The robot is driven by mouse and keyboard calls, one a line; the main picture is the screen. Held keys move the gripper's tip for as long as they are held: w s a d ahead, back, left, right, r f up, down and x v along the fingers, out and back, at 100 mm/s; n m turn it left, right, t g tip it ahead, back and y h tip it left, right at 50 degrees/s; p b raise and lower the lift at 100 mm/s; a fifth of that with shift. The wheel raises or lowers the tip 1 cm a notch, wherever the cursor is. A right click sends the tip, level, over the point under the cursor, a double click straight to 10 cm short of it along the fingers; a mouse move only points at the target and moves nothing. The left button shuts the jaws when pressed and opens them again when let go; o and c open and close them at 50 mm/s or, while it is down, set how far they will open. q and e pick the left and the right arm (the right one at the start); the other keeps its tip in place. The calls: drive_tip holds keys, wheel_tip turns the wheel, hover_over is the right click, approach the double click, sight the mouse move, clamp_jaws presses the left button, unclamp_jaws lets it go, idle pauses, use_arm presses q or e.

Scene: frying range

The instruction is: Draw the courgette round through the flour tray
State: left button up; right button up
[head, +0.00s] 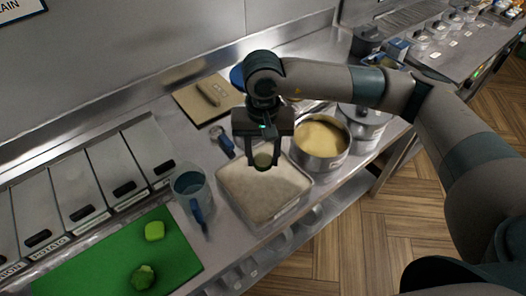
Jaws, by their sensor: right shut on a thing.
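The flour tray (245,206) is a square, light-coloured tray filled with pale flour, in the middle of the counter. My right gripper (263,163) points down over the back part of the tray. It is shut on the courgette round (263,160), a small green disc between its fingertips. The round is at or just above the flour; I cannot tell whether it touches. My left gripper is not in view.
A steel pot (320,148) of yellowish contents stands right of the tray. A clear jug (190,184) with a blue handle is to the left. A green board (110,262) holds green pieces. A brown board (208,98) lies behind.

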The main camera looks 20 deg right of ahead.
drive_tip(key=shift+f, duration=0.2)
drive_tip(key=shift+f, duration=1.15)
drive_tip(key=b, duration=0.3)
hover_over(263, 186)
wheel_tip(263, 186, down, 4)
drive_tip(key=shift+f, duration=0.1)
wheel_tip(263, 186, down, 3)
drive_tip(key=b, duration=0.4)
drive_tip(key=shift+f+b, duration=0.1)
drive_tip(key=shift+b, duration=0.55)
